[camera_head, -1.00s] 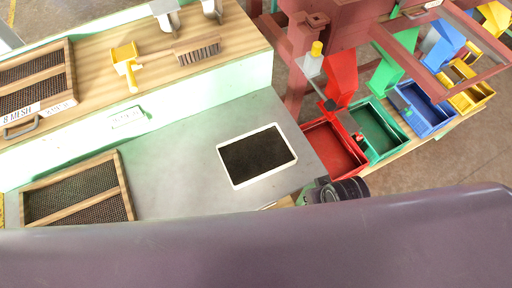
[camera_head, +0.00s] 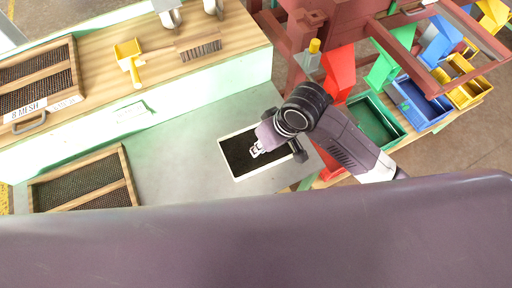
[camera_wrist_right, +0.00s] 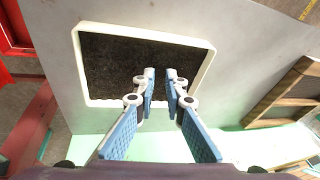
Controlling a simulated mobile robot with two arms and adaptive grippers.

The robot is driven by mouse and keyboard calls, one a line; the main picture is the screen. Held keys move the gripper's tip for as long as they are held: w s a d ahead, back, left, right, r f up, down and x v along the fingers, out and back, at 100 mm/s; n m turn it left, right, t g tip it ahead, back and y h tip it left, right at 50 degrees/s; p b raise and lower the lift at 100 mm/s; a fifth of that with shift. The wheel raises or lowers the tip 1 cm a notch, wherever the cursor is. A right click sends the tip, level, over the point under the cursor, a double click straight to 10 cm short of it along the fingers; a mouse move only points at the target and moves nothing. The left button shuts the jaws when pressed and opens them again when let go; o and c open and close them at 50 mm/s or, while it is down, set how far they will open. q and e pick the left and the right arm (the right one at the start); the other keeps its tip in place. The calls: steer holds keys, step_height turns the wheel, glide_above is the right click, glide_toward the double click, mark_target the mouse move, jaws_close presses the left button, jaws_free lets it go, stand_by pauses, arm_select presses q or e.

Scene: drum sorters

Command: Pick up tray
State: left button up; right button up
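The tray (camera_head: 233,164) is a flat white-rimmed rectangle with a dark inside, lying on the grey metal bench top. In the right wrist view the tray (camera_wrist_right: 205,72) lies ahead of the fingers. My right gripper (camera_head: 257,151) is over the tray's right part in the head view. In the right wrist view my right gripper (camera_wrist_right: 162,82) has its blue-padded fingers a small gap apart with nothing between them. The fingertips overlap the dark inside; I cannot tell how high above it they are. My left gripper does not show.
Red, green (camera_head: 377,122), blue (camera_head: 422,104) and yellow (camera_head: 466,88) bins stand at the right. A wood-framed screen (camera_head: 84,184) lies on the bench at left. A brush (camera_head: 199,48) and yellow scoop (camera_head: 129,60) lie on the wooden shelf. Bench left of the tray is clear.

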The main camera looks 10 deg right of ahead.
steer(key=w+d+r+m+g+h, duration=0.2)
steer(key=w+d+h, duration=0.1)
steer(key=w+d, duration=0.5)
steer(key=f, duration=0.2)
steer(key=s+f+p, duration=0.1)
steer(key=f, duration=0.1)
steer(key=f+p, duration=0.1)
steer(key=f, duration=0.1)
steer(key=shift+s+d+f, duration=0.15)
steer(key=shift+d+f, duration=0.15)
steer(key=shift+f, duration=0.5)
jaws_close()
steer(key=shift+r, duration=0.1)
